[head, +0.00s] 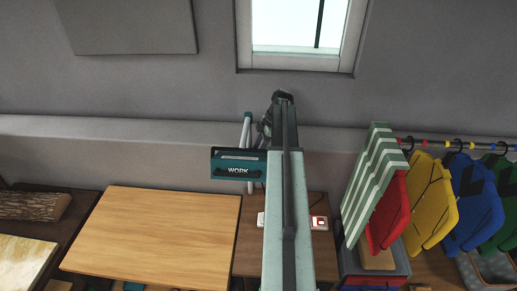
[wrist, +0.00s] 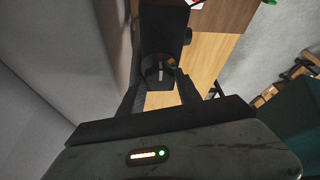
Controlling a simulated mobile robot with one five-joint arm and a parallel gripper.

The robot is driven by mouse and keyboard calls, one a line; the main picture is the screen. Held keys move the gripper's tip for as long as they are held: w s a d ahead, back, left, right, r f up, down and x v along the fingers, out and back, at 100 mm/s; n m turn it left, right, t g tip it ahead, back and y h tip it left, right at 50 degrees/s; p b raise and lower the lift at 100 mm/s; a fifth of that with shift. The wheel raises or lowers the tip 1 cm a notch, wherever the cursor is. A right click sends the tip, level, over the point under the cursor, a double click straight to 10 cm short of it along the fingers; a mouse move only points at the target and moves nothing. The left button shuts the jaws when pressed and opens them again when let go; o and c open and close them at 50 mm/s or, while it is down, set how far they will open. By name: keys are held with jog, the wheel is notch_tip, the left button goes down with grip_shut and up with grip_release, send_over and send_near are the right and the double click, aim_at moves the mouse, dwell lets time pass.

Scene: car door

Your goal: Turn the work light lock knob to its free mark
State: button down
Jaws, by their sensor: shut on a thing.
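The lock knob (wrist: 158,66) shows in the wrist view as a small dark round knob with a pale pointer line and an orange-red mark near its upper right. It sits on a dark bracket (wrist: 163,30). My gripper (wrist: 160,82) is shut on the knob, one dark finger on each side. Which mark the pointer meets is too small to tell. In the head view a teal panel lettered WORK (head: 238,172) stands left of my arm, with a pale upright tube behind it. My arm hides the knob there.
A wooden table (head: 155,235) stands at lower left, and a smaller one (head: 250,255) lies behind my arm. A grey wall with a window (head: 297,65) closes the back.

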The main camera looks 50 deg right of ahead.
jog(key=c, duration=0.8)
grip_release()
jog(key=shift+s, duration=0.1)
jog(key=shift+c, duration=0.2)
jog(key=shift+r+p, duration=0.5)
jog(key=shift+p, duration=0.05)
jog(key=p+v, duration=0.6)
jog(key=v, duration=0.1)
jog(key=shift+s+d, duration=0.2)
jog(key=shift+d, duration=0.05)
jog(key=shift+a, duration=0.1)
